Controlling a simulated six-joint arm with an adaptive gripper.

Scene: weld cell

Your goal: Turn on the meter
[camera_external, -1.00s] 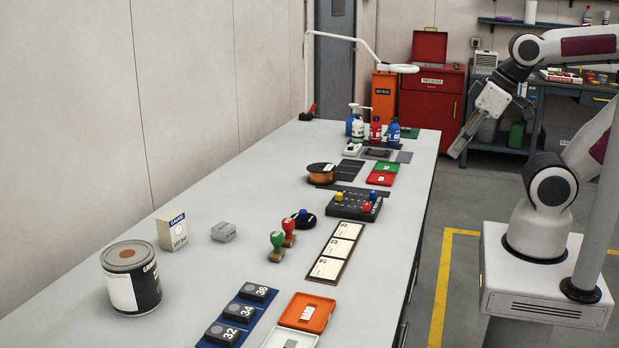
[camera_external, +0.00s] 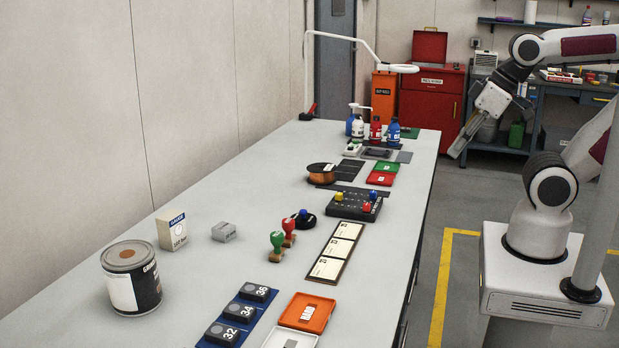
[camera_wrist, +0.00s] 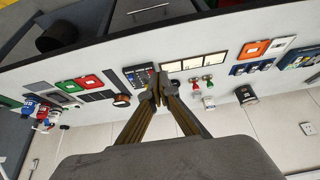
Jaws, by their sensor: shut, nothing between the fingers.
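No object is clearly readable as a meter at this size. A black box with red, blue and yellow knobs (camera_external: 355,206) lies mid-bench in the external view, and it also shows in the wrist view (camera_wrist: 138,76). A small white device (camera_external: 352,149) lies further back, in front of the bottles; its face is too small to read. My gripper (camera_external: 456,152) is shut and empty, pointing down in the air to the right of the bench's far end. In the wrist view its fingertips (camera_wrist: 160,90) meet, overlapping the bench near the black box without visible contact.
The long grey bench (camera_external: 225,200) also holds a copper spool (camera_external: 321,170), green and red stamps (camera_external: 277,246), a paint can (camera_external: 132,279), bottles (camera_external: 376,130), a card rack (camera_external: 335,252) and an orange tray (camera_external: 306,312). A lamp arm (camera_external: 345,38) rises at the far end.

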